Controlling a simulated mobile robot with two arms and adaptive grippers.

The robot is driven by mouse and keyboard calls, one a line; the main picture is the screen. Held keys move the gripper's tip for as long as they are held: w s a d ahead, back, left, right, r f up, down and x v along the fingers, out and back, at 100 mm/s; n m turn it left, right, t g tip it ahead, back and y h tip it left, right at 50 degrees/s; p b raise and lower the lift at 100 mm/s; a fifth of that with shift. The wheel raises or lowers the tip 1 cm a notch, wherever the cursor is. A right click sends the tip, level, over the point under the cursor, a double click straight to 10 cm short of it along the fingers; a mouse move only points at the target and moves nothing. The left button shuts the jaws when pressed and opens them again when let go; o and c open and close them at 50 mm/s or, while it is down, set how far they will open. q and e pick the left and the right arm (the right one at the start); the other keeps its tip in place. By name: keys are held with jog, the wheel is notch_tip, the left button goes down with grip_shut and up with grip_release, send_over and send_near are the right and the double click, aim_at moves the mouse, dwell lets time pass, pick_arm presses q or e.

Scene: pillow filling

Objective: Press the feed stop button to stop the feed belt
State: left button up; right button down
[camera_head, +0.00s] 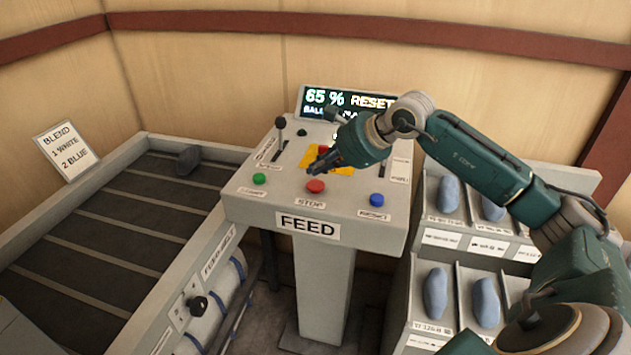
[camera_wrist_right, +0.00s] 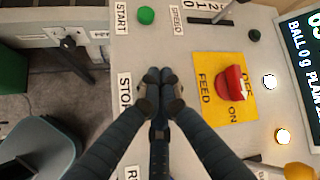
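The feed console (camera_head: 309,228) stands in the middle of the head view, with a FEED label on its front. Its red STOP button (camera_head: 316,186) sits between the green START button (camera_head: 260,179) and the blue RESET button (camera_head: 377,199). My right gripper (camera_head: 320,166) hangs over the console just behind the STOP button. I cannot tell whether it touches anything. In the right wrist view its fingertips (camera_wrist_right: 160,77) are together with nothing seen between them, beside the STOP label; the red button is hidden there. My left gripper is not in view.
A red switch (camera_wrist_right: 230,82) sits on a yellow FEED OFF/ON plate beside the fingers. A lever (camera_head: 280,132) stands at the console's left. A screen (camera_head: 345,101) reads 65 % RESET. The feed belt (camera_head: 120,240) at left carries a dark lump (camera_head: 188,159). Bins (camera_head: 437,225) stand right.

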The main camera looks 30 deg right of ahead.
aim_at(318, 185)
jog(key=shift+r+p, duration=1)
jog(key=shift+r, duration=0.95)
